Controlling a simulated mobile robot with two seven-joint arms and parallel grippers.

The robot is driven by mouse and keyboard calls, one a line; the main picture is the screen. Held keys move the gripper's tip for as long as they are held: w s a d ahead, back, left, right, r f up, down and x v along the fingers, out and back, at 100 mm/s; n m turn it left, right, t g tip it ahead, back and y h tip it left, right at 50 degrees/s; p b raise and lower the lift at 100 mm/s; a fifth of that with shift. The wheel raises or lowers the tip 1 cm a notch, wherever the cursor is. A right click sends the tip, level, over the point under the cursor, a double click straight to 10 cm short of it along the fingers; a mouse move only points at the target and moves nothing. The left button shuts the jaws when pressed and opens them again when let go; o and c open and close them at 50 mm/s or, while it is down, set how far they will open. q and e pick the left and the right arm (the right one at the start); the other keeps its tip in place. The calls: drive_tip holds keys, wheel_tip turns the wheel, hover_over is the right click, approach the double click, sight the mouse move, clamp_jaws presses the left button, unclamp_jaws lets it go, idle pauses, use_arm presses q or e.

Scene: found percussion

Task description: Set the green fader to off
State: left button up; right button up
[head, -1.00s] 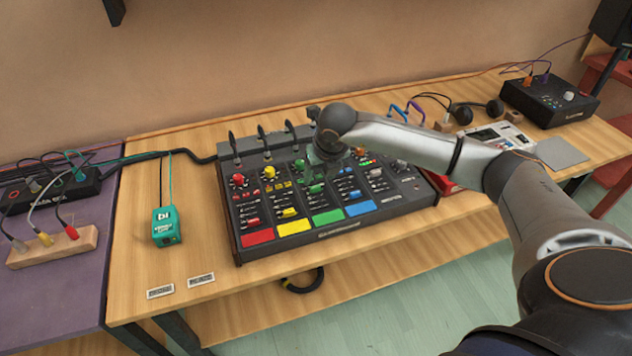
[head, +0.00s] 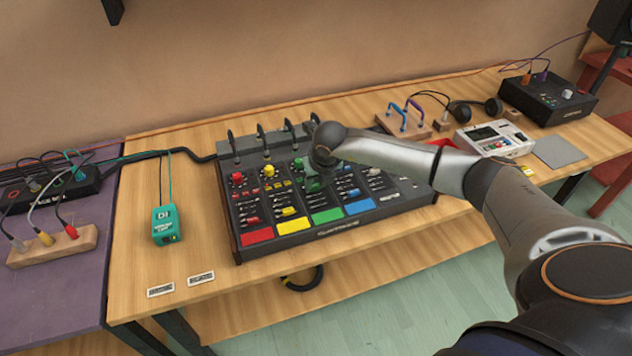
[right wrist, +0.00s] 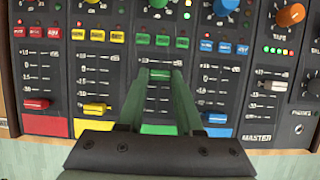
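The mixer (head: 262,215) stands on the wooden table, with red, yellow, green and blue channels. The green fader (right wrist: 160,74) shows in the right wrist view, high on its scale. My right gripper (right wrist: 160,80) reaches down over the green channel, its two green fingers on either side of the fader cap. The gap between the fingertips is about as wide as the cap; whether they grip it is unclear. In the head view, my right arm hides much of the fingertips. My left gripper is not in view.
The yellow fader (right wrist: 95,108) and blue fader (right wrist: 214,118) sit low on either side of the green channel. The red fader (right wrist: 37,104) is also low, and the white master fader (right wrist: 274,86) is higher. A teal box (head: 165,225) stands left of the mixer.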

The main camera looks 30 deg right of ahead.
clamp_jaws()
idle(0.9)
